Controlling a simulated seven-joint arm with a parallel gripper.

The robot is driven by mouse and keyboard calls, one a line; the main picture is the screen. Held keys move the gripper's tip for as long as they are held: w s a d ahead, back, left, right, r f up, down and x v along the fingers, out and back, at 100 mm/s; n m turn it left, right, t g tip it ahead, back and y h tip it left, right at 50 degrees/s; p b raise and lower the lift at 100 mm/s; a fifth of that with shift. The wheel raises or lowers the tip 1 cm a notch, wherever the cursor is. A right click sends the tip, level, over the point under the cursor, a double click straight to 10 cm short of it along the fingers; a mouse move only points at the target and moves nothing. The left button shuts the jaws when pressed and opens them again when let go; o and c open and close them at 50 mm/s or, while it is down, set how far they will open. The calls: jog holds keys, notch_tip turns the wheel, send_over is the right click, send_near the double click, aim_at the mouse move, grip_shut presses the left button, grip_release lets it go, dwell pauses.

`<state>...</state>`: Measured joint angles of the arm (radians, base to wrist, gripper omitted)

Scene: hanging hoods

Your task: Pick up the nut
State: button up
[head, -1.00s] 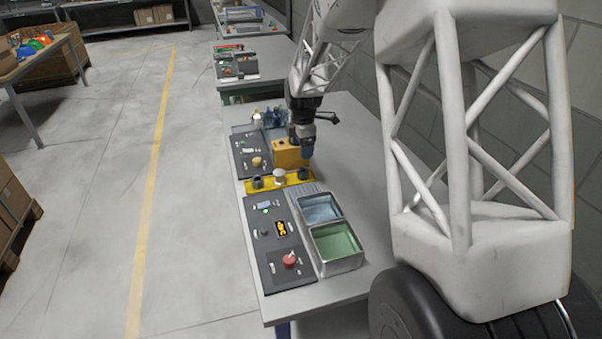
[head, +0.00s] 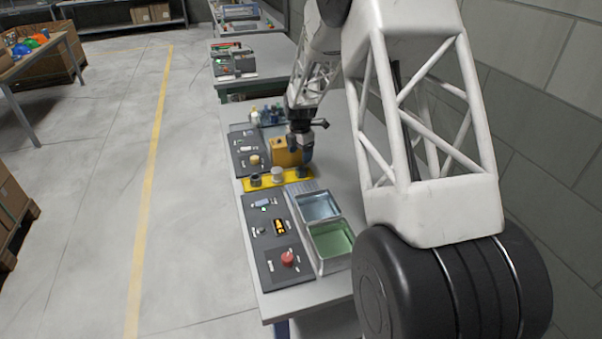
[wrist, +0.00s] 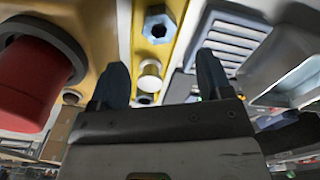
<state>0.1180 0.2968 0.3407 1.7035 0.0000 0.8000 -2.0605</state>
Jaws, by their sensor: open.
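A grey hexagonal nut (wrist: 158,25) with a dark hole sits on a yellow strip (wrist: 172,44) at the top of the wrist view. In the head view the dark piece (head: 301,173) at the strip's right end appears to be this nut. A white cylinder (wrist: 150,76) and another dark, hollow piece (wrist: 143,99) stand farther along the strip. My gripper (wrist: 162,66) is open and empty, with its two dark fingers apart. In the head view my gripper (head: 305,157) is low beside the orange block, close to the strip's right end. Its fingertips are hard to make out there.
An orange block (head: 283,152) stands close behind the gripper; a large red knob (wrist: 30,85) looms left in the wrist view. A ribbed grey pad (head: 301,187), blue bin (head: 318,206) and green bin (head: 331,239) are in front. The table (head: 340,150) is clear at right.

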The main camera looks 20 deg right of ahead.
aim_at(300, 169)
jog(key=shift+f, duration=1.25)
jog(key=shift+f, duration=2.6)
jog(key=c, duration=1.1)
